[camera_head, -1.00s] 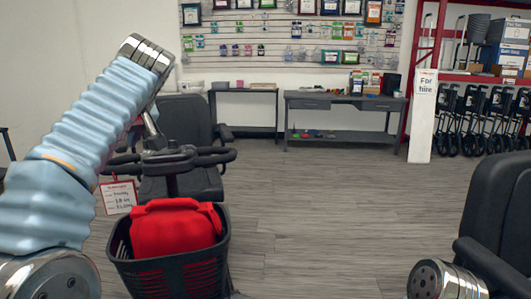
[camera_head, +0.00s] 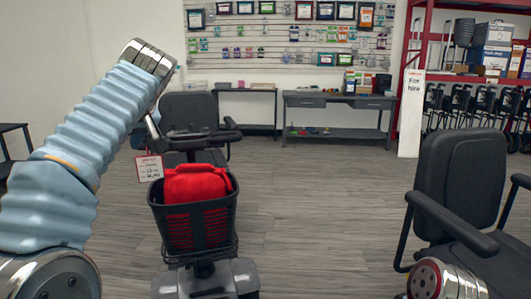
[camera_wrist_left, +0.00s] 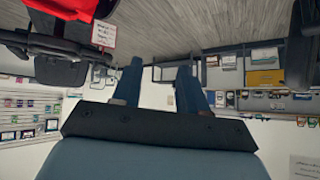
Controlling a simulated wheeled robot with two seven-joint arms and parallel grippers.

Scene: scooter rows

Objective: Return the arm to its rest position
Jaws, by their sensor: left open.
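My left arm (camera_head: 85,145) is raised and bent at the left of the head view, its silver joint at the top. The left gripper (camera_wrist_left: 160,70) shows in the left wrist view with its two blue fingers apart and nothing between them. In the head view its fingers cannot be made out. The wrist view is upside down. Of my right arm only a silver joint (camera_head: 440,281) shows at the bottom right of the head view; its gripper is out of view.
A scooter with a black basket (camera_head: 195,225) holding a red bag (camera_head: 195,184) stands just right of my left arm. A black seat (camera_head: 460,180) stands at the right. Grey floor (camera_head: 330,200) is clear between them. A desk (camera_head: 338,103) and red shelving stand behind.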

